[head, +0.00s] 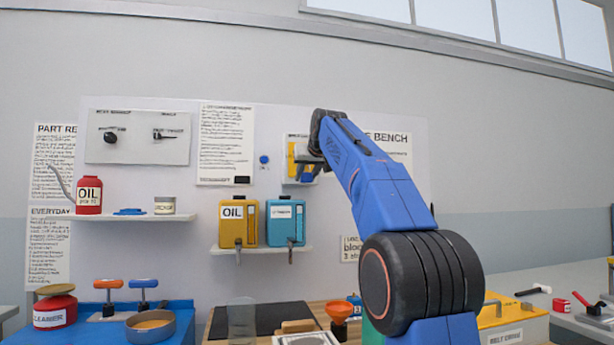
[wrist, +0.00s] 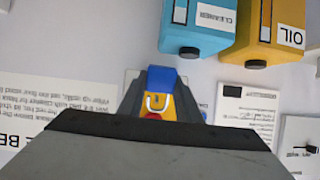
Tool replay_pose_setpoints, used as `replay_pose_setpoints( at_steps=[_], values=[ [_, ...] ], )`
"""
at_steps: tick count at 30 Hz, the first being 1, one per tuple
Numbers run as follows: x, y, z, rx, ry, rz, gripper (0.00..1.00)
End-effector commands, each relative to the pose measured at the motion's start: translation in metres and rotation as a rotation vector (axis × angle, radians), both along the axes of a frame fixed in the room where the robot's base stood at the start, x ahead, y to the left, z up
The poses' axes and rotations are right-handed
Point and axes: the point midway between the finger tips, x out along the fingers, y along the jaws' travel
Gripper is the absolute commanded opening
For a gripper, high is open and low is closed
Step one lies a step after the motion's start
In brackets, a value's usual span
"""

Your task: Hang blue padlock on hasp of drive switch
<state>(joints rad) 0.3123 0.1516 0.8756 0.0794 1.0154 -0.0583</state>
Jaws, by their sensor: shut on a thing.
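The drive switch is a yellow box (head: 292,163) on a grey plate on the wall board, partly hidden by my arm in the head view. It also shows as a yellow patch (wrist: 151,99) in the wrist view, with a bit of red below. My gripper (head: 309,170) is at the switch, shut on the blue padlock (wrist: 161,78). The padlock's pale U-shaped shackle (wrist: 158,103) shows against the yellow. The hasp cannot be made out, so I cannot tell whether the shackle passes through it. The padlock body (head: 306,178) is small in the head view.
A small blue round thing (head: 264,159) is on the wall left of the switch. Below, a yellow oil container (head: 238,225) and a blue cleaner container (head: 285,222) stand on a shelf (head: 262,250). A text sheet (head: 225,145) hangs to the left.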

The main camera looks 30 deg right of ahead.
Motion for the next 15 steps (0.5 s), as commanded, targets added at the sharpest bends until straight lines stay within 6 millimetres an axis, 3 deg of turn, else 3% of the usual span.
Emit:
replay_pose_setpoints(
  at_steps=[15],
  values=[
    [0.023,-0.007,-0.005,0.000,0.000,0.000,0.08]
  ],
)
